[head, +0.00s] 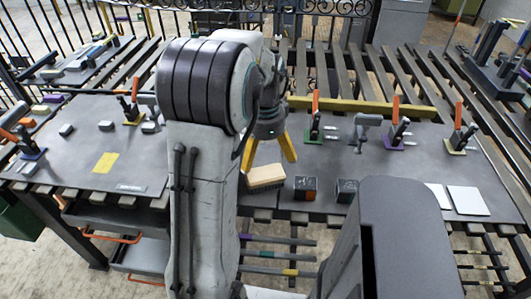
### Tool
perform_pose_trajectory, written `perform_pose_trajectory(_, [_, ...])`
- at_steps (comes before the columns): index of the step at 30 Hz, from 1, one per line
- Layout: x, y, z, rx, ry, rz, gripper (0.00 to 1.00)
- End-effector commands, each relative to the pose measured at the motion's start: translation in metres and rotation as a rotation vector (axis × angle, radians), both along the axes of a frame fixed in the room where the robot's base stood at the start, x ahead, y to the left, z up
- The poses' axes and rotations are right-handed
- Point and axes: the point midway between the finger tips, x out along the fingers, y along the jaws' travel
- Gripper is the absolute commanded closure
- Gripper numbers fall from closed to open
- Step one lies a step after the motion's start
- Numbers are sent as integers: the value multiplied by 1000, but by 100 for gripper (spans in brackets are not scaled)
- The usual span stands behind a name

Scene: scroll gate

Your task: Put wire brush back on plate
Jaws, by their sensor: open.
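A tan block-like object with a lighter top (265,175), which looks like the wire brush, lies near the front edge of the dark table. My gripper (268,162) has two yellow fingers spread apart, pointing down. In the picture they are just above and to either side of the brush; I cannot tell whether they touch it. Nothing shows between them. Which plate the task means is unclear: a pale square plate (467,201) lies at the right front, and a yellow flat plate (105,162) lies on the left part of the table.
Two dark boxes (305,187) (346,190) stand right of the brush. Orange-handled clamps (315,122) (397,132) and a grey clamp (362,130) stand farther back. A yellow bar (370,108) runs along the back. My arm hides part of the table.

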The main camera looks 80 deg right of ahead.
Motion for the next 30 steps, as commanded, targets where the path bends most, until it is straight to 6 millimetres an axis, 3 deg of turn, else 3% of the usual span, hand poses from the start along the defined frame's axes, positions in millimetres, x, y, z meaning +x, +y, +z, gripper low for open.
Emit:
perform_pose_trajectory(13, [0,1,22,0,0,1,0])
perform_pose_trajectory(17, [13,4,25,-5,0,52,0])
perform_pose_trajectory(20, [39,12,30,-20,2,167,0])
perform_pose_trajectory(23, [80,31,38,-42,3,354,0])
perform_pose_trajectory(27, [141,74,49,-82,3,692,0])
perform_pose_trajectory(30, [176,112,54,-111,1,939,0])
